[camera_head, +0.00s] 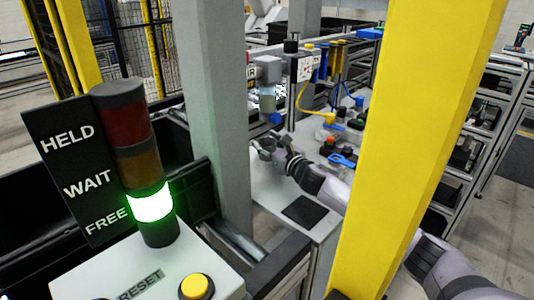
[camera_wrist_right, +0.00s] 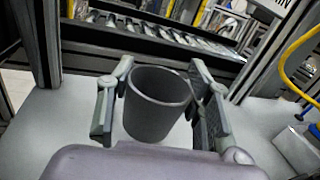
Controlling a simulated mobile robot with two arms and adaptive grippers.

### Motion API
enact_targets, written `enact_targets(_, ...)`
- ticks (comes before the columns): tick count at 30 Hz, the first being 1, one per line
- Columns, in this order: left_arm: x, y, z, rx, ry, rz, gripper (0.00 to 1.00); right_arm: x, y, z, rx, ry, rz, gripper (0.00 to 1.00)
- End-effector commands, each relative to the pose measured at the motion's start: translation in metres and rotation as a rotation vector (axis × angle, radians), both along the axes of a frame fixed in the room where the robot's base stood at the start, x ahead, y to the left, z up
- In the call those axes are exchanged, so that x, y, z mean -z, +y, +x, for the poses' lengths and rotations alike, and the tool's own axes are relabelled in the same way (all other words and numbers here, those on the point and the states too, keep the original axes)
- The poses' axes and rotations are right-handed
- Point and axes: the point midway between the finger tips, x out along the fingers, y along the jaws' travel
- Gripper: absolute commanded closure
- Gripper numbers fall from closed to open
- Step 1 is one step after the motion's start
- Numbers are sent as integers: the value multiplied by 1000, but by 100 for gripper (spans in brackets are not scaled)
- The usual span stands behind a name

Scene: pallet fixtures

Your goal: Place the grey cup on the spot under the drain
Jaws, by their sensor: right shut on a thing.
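The grey cup (camera_wrist_right: 155,103) is between the two fingers of my right gripper (camera_wrist_right: 160,108) in the right wrist view, with its open rim facing up. The gripper is shut on it, and the cup looks empty. In the head view my right gripper (camera_head: 266,147) is over the far end of the pale bench (camera_head: 262,187), beside the grey post. The cup is not clear there. A grey filter unit with a clear bowl (camera_head: 267,102) and a blue drain (camera_head: 276,118) hangs just above and behind the gripper. I cannot make out the spot under it. My left gripper is not in view.
A yellow post (camera_head: 420,130) and a grey post (camera_head: 212,90) stand before the bench. A dark square (camera_head: 305,210) lies on its near part. Tools and a yellow hose (camera_head: 303,98) are behind. The signal tower's green lamp (camera_head: 152,204) is lit.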

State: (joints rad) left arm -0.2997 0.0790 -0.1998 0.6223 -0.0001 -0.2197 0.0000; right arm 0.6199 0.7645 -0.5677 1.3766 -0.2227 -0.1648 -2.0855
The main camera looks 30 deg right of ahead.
Motion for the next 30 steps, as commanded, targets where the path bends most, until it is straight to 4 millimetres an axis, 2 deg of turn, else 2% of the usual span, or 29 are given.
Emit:
enact_targets(1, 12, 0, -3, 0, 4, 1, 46, 13, 0, 0, -1, 1, 2, 79)
enact_targets(6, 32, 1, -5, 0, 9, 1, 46, 33, 0, -1, -1, 1, 2, 79)
enact_targets(17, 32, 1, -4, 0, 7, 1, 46, 33, 0, -1, 0, 2, 1, 79)
enact_targets(18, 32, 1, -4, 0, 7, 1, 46, 34, 0, -1, 0, 2, 1, 53)
enact_targets(27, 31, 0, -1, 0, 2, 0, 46, 33, 0, -1, 0, 1, 1, 34)
enact_targets(30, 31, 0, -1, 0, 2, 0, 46, 33, 0, -1, 0, 1, 1, 34)
